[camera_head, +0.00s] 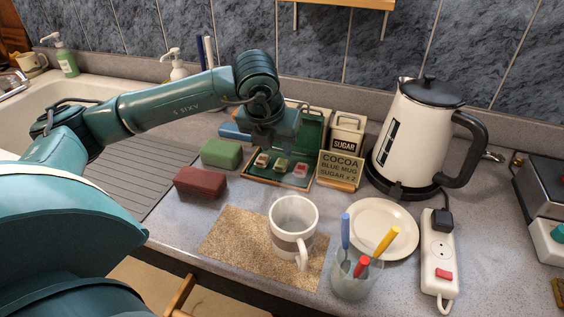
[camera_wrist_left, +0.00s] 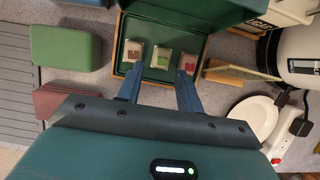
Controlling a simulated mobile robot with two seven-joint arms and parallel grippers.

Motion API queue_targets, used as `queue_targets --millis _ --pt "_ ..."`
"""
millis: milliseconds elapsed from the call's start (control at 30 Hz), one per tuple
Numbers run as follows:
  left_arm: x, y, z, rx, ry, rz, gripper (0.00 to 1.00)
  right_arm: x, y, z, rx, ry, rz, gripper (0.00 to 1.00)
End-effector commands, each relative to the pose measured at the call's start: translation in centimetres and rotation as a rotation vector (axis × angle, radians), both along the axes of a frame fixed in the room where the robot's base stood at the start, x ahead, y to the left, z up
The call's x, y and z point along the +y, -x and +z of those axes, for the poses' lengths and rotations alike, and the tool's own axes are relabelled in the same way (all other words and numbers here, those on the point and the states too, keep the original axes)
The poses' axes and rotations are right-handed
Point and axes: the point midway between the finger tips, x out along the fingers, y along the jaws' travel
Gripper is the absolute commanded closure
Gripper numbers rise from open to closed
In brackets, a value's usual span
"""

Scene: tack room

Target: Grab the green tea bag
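The green tea bag (camera_wrist_left: 161,60) lies in the middle of a row in an open green box (camera_wrist_left: 165,23), between a brownish tea bag (camera_wrist_left: 134,52) and a red tea bag (camera_wrist_left: 188,65). In the head view the green tea bag (camera_head: 281,165) also shows in the box's front part. My left gripper (camera_wrist_left: 159,72) points down at the box, its two blue fingers apart and empty. In the wrist view the fingertips appear to either side of the green tea bag; their exact height above it is unclear. My right gripper is not in view.
A green block (camera_head: 221,154) and a dark red block (camera_head: 200,183) sit left of the box. A sugar tin (camera_head: 347,135), a cocoa sign (camera_head: 341,170) and a kettle (camera_head: 412,135) stand right. A mug (camera_head: 293,222) and a cup of spoons (camera_head: 355,275) are in front.

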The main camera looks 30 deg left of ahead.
Motion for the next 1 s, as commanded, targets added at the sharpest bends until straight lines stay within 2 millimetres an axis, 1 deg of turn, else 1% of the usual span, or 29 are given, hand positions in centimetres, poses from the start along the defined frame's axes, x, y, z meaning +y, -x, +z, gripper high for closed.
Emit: queue_targets --millis 33,133,233,367,400,500,600,800,1000 --pt "0.1 -0.1 -0.5 0.003 0.000 0.000 0.64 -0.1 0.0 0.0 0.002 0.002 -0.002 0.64" --pt "0.1 -0.4 -0.9 0.000 0.000 -0.001 0.64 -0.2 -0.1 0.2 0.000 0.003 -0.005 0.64" --pt "0.1 -0.7 -1.7 0.003 -0.001 -0.001 0.64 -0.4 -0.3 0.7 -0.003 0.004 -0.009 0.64" --pt "0.0 -1.6 -3.4 0.003 -0.001 -0.001 0.64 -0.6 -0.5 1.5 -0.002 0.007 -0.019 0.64" --pt "0.1 -1.8 -4.1 0.004 -0.001 0.000 0.64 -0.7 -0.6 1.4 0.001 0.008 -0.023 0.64" --pt "0.2 -2.2 -5.2 0.002 -0.001 -0.001 0.64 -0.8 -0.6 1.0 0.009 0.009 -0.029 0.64" --pt "0.3 -2.4 -5.7 0.001 -0.001 -0.002 0.64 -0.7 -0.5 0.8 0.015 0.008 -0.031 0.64" --pt "0.3 -2.4 -5.7 0.000 -0.001 -0.002 0.64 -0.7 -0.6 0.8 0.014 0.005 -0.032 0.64" --pt "0.3 -2.4 -5.7 0.000 0.000 -0.001 0.80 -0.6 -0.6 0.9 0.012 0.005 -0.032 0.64"
